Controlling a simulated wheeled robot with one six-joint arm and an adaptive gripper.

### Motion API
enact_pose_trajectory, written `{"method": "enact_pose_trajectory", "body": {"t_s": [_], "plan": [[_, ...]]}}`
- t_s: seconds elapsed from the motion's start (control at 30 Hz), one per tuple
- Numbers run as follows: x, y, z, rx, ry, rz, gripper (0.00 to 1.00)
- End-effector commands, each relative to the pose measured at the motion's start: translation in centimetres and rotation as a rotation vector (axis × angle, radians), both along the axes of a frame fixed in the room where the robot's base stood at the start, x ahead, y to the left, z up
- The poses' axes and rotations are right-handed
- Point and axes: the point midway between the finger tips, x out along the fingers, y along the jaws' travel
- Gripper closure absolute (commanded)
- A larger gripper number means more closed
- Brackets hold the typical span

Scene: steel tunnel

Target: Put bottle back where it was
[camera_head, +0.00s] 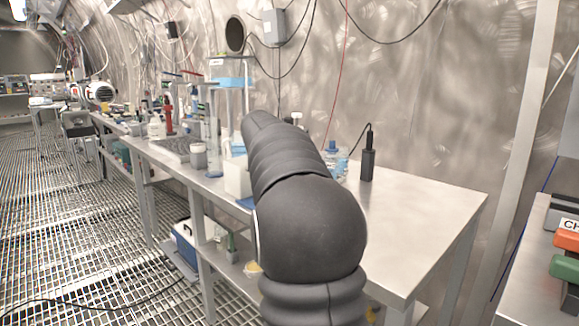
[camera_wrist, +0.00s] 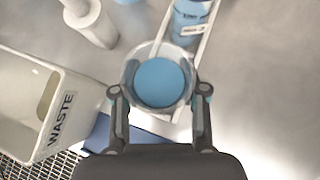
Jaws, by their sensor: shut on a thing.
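The bottle (camera_wrist: 160,82) is seen from above in the wrist view, with a round blue top inside a clear rim. My gripper (camera_wrist: 160,98) is shut on it, one finger on each side. The bottle's lower part and base are hidden, so I cannot tell whether it touches the surface below. A second blue bottle with a white label (camera_wrist: 190,28) stands just beyond it, between pale rails of a holder (camera_wrist: 208,45). In the head view my arm hides my gripper. Blue-topped glassware (camera_head: 331,147) shows just right of the arm on the bench.
A white bin marked WASTE (camera_wrist: 62,125) stands close left of my gripper. The steel bench (camera_head: 425,205) is clear at right, apart from a black upright device (camera_head: 368,160) with a cable. Labware crowds the bench's left.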

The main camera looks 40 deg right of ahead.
Motion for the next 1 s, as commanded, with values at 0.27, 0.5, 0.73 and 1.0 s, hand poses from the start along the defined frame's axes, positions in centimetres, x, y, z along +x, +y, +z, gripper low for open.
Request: {"method": "enact_pose_trajectory", "body": {"t_s": [0.27, 0.5, 0.73, 1.0], "plan": [[-0.01, 0.00, -0.83, -0.001, 0.000, 0.000, 0.99], [-0.01, 0.00, -0.79, 0.000, 0.000, 0.000, 0.99], [-0.01, 0.00, -0.95, 0.000, 0.000, 0.000, 0.99], [0.00, 0.00, -1.40, -0.001, 0.000, 0.000, 0.99]]}}
